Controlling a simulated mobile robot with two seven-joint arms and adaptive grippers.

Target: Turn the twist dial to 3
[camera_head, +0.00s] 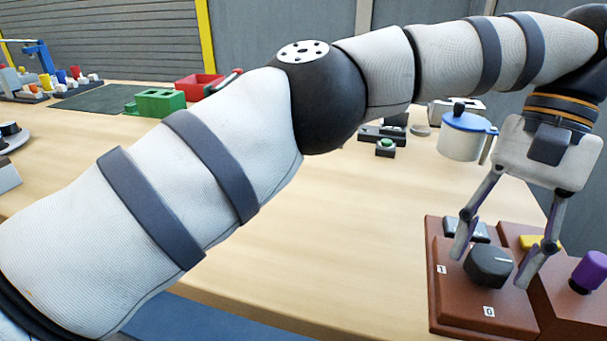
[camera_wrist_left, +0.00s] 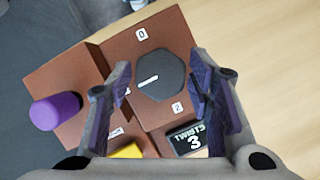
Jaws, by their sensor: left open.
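The twist dial (camera_head: 489,265) is a dark grey many-sided knob on a brown box (camera_head: 448,312) at the lower right of the head view. It also shows in the left wrist view (camera_wrist_left: 160,75), with a white pointer line on its top. Labels 0 and 2 show beside it there, and a small display reads "TWISTS 3" (camera_wrist_left: 188,138). My left gripper (camera_head: 492,268) is open, with its fingers on either side of the dial. The left wrist view shows the fingers apart around the dial; whether they touch it I cannot tell. My right gripper is in neither view.
A purple knob (camera_head: 590,270) and a yellow part (camera_head: 540,243) sit on the box beside the dial. A blue-lidded white pot (camera_head: 462,137) and a green button (camera_head: 385,146) stand behind. A green block (camera_head: 160,102) and red bin (camera_head: 200,84) are farther left. The middle table is clear.

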